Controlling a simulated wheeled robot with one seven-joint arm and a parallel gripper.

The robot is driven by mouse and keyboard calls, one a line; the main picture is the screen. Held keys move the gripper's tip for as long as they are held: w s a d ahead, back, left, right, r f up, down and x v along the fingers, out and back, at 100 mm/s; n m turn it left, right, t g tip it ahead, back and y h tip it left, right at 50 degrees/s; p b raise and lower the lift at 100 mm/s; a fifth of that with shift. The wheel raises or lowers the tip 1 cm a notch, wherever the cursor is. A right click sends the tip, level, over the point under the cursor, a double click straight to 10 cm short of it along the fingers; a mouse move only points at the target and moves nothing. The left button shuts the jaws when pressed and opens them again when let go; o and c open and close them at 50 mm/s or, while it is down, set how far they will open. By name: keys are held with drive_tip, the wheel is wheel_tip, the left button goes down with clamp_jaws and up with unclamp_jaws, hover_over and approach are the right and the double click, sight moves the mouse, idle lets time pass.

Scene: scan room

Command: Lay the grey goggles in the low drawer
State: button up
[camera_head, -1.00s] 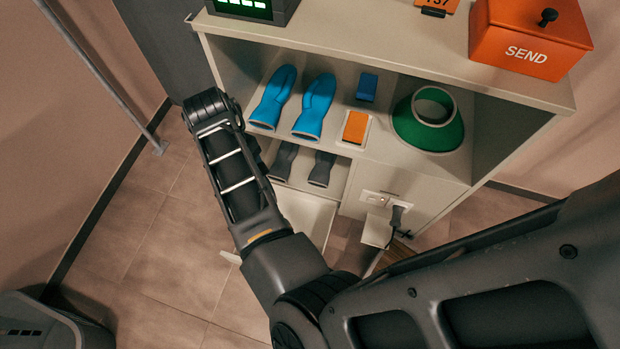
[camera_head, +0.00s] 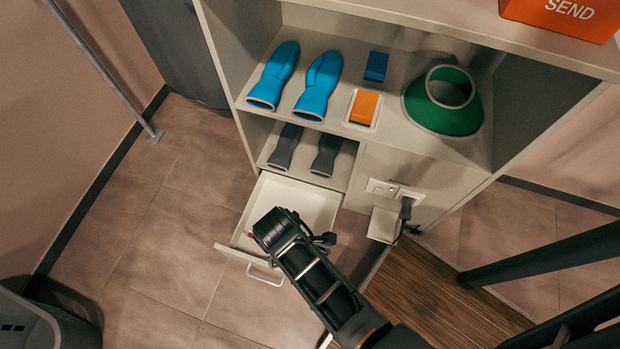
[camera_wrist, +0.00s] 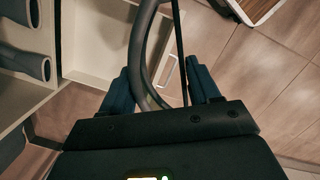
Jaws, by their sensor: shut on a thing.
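A dark grey curved rim, the visible part of the goggles (camera_wrist: 138,50), is held between the two blue-grey fingers of my gripper (camera_wrist: 160,88) in the wrist view. Only part of the goggles shows there. The low drawer (camera_head: 312,197) is pulled out at the bottom of the shelf unit, with a pale floor and a front handle. In the wrist view, the drawer (camera_wrist: 88,40) lies below and left of the held goggles. In the head view my wrist is over the right front part of the drawer, hiding much of the gripper and the goggles.
Above the drawer are dark grey gloves (camera_head: 325,153), blue gloves (camera_head: 318,87), an orange block (camera_head: 364,106), a blue block (camera_head: 376,66) and a green collar (camera_head: 442,105).

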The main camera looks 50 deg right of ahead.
drive_tip(key=s+d+f+n+t+b, duration=0.1)
drive_tip(key=d+f+n+b, duration=0.2)
drive_tip(key=f, duration=0.3)
drive_tip(key=s+d+f+n+b, duration=0.2)
drive_tip(key=d+f+n+b, duration=0.15)
drive_tip(key=f, duration=0.25)
drive_tip(key=w+d+f+n+b, duration=0.2)
drive_tip(key=w+f+n+b, duration=0.35)
drive_tip(key=w+f, duration=0.2)
drive_tip(key=shift+t, duration=0.4)
drive_tip(key=f+b, duration=0.4)
drive_tip(key=f, duration=0.1)
drive_tip(key=f+b, duration=0.9)
drive_tip(key=f, duration=0.2)
drive_tip(key=shift+w+d+b, duration=0.15)
drive_tip(key=shift+d+b, duration=0.1)
drive_tip(key=shift+b, duration=0.1)
drive_tip(key=shift+r, duration=0.1)
drive_tip(key=o, duration=1.2)
drive_tip(key=shift+c, duration=0.2)
